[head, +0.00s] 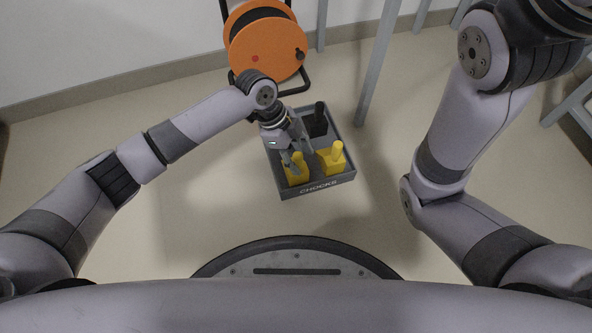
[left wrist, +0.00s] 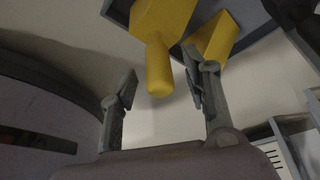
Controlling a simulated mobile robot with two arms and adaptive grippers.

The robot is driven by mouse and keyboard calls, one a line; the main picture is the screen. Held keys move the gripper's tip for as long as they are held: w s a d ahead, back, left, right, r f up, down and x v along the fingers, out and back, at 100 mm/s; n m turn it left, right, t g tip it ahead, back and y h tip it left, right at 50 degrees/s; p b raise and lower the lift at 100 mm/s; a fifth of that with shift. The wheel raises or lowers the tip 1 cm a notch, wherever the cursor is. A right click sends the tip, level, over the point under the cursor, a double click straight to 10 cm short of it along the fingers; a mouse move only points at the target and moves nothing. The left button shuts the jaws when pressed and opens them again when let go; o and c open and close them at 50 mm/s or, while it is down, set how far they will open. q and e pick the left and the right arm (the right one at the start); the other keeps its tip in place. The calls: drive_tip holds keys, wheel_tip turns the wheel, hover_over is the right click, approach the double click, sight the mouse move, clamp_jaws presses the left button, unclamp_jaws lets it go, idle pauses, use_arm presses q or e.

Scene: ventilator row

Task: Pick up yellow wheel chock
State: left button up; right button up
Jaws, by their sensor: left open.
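A grey crate marked CHOCKS (head: 318,188) stands on the floor and holds two yellow wheel chocks and a black one. The left yellow chock (head: 296,175) is partly covered by my left gripper (head: 299,156). The right yellow chock (head: 332,160) stands beside it with its handle up. The black chock (head: 319,122) is at the back. My left gripper is open over the crate. In the left wrist view, a yellow chock (left wrist: 163,18) has its round handle pointing between the open fingers (left wrist: 160,84), with no clear contact. Another yellow chock (left wrist: 216,40) is partly behind one finger. My right gripper is out of view.
An orange cable reel (head: 266,50) on a black frame stands just behind the crate, close to my left wrist. Grey metal legs (head: 378,65) rise behind and to the right of the crate. The floor left and front of the crate is clear.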

use_arm(q)
drive_tip(key=shift+c, duration=0.4)
clamp_jaws()
idle(0.6)
